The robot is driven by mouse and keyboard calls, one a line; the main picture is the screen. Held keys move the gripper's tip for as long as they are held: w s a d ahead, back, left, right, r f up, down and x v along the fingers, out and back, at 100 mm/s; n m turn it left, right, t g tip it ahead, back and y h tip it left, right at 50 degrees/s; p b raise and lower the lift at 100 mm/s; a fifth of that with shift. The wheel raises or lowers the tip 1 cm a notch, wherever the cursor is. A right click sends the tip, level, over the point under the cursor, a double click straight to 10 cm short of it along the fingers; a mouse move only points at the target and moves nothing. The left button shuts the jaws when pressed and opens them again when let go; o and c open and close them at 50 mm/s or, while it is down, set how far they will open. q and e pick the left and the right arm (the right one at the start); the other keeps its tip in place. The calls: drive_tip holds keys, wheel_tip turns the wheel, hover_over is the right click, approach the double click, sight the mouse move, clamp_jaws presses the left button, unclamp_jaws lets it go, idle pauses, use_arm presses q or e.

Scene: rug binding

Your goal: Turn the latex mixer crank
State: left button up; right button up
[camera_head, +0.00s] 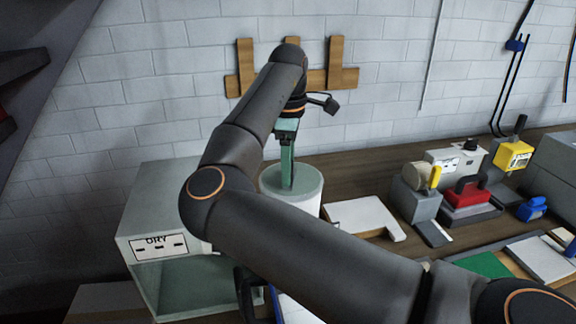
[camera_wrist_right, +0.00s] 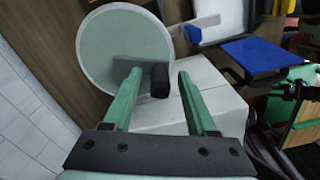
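The latex mixer (camera_head: 310,184) is a pale drum with a green round top, standing on the bench near the middle of the head view. In the right wrist view its round lid (camera_wrist_right: 115,35) carries a dark crank bar with a black upright knob (camera_wrist_right: 160,82). My right gripper (camera_head: 287,180) reaches down over the drum and hides the crank in the head view. In the right wrist view my right gripper (camera_wrist_right: 159,73) is open, its green fingers apart with the knob between them. Clear contact with the knob does not show. My left gripper is not recognisable in either view.
A grey-green box marked DRY (camera_head: 150,205) stands left of the drum. A white panel (camera_head: 360,215) lies to its right. Farther right are a grey and red device (camera_head: 466,197), a yellow device (camera_head: 513,155) and a blue item (camera_head: 532,209). A brick wall (camera_head: 160,60) stands behind.

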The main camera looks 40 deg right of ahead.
clamp_jaws()
drive_tip(key=shift+w+m, duration=0.1)
drive_tip(key=shift+m, duration=0.2)
idle(0.4)
